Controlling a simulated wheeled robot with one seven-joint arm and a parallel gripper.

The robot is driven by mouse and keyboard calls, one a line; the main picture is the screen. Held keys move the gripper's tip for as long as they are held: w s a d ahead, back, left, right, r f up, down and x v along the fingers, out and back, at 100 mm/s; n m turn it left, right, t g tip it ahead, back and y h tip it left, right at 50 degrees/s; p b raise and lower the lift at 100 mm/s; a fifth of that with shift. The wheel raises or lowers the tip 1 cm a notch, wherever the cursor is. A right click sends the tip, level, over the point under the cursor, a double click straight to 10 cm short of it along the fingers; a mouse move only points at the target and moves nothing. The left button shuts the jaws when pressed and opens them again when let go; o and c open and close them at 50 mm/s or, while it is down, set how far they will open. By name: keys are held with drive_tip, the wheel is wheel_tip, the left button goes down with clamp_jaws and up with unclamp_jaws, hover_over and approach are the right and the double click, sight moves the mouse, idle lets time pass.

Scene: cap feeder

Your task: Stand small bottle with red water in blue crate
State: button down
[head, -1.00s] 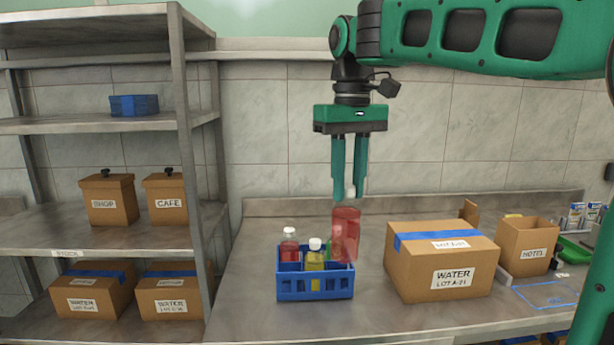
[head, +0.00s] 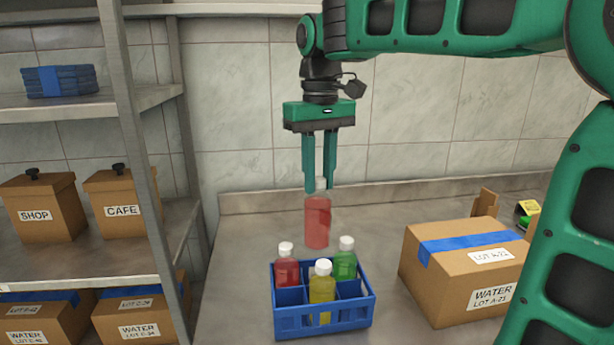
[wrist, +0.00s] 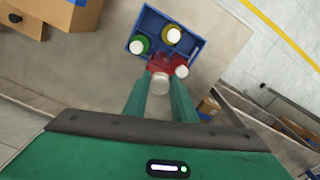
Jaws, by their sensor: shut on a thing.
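My gripper (head: 319,188) is shut on a small bottle with red water (head: 317,222) by its top. The bottle hangs upright in the air, above and behind the blue crate (head: 345,318). In the wrist view its pale cap (wrist: 160,84) is between the fingers and its red body partly overlaps the crate's edge (wrist: 196,48). The crate stands on the counter and holds another red bottle (head: 287,272) at back left, a green bottle (head: 345,265) at back right and a yellow bottle (head: 321,290) near the front. Some compartments look empty.
A closed cardboard WATER box (head: 450,285) stands on the counter right of the crate. A metal shelf with SHOP (head: 42,215) and CAFE (head: 122,212) boxes is at the left. A tiled wall is behind. The counter behind the crate is clear.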

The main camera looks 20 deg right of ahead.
sight(318, 213)
drive_tip(key=shift+w+f, duration=0.2)
drive_tip(key=shift+f, duration=2.5)
drive_tip(key=shift+s, duration=0.25)
drive_tip(key=shift+f, duration=0.1)
drive_tip(key=shift+f, duration=1.35)
drive_tip(key=shift+f, duration=2.4)
